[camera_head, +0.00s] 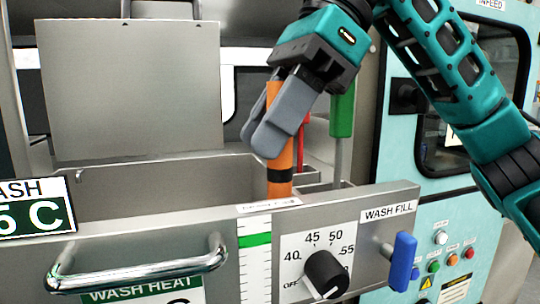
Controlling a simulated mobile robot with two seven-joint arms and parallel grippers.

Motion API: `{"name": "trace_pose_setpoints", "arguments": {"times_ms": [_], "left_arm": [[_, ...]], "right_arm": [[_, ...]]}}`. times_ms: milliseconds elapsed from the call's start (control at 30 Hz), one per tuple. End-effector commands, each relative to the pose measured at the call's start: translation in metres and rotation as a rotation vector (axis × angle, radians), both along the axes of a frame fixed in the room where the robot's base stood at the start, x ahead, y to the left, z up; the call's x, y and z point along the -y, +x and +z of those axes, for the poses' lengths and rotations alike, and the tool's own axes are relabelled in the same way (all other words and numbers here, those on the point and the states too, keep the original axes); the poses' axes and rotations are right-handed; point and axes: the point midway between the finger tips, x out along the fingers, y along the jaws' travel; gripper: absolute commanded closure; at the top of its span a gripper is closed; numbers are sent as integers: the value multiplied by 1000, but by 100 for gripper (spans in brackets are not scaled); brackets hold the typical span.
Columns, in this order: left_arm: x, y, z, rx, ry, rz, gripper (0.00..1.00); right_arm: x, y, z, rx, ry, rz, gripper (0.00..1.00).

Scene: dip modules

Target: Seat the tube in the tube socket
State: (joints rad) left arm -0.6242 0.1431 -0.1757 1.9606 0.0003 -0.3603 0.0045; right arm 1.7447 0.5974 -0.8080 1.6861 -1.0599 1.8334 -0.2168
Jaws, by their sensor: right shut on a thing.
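An orange tube (281,179) with a black band stands nearly upright behind the front panel. My right gripper (268,140) comes down from the top right and is shut on the orange tube. The tube's lower end is hidden behind the panel's top edge, so the tube socket is not visible and I cannot tell whether the tube sits in it. My left gripper is not in view.
A green-handled tool (342,115) and a red one (301,140) stand just right of the tube. The front panel (225,226) carries a black knob (326,272), a blue lever (402,262) and a metal handle (140,268). A grey plate (135,90) stands at left.

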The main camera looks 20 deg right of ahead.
Motion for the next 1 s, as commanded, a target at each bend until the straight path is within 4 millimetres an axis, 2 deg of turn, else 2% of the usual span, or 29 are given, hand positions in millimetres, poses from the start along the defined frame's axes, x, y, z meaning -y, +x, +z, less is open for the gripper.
{"name": "trace_pose_setpoints", "arguments": {"times_ms": [33,167,567,600,867,1000], "left_arm": [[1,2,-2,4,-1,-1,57],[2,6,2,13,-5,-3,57],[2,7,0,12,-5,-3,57],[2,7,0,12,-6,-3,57],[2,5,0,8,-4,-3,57],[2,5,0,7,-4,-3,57]], "right_arm": [[1,1,-11,-2,-1,-1,100],[1,0,-25,-1,0,-1,100],[0,0,-30,0,0,0,100],[0,0,-31,0,0,0,68],[0,0,-30,0,0,0,44],[0,0,-29,0,0,0,44]]}}
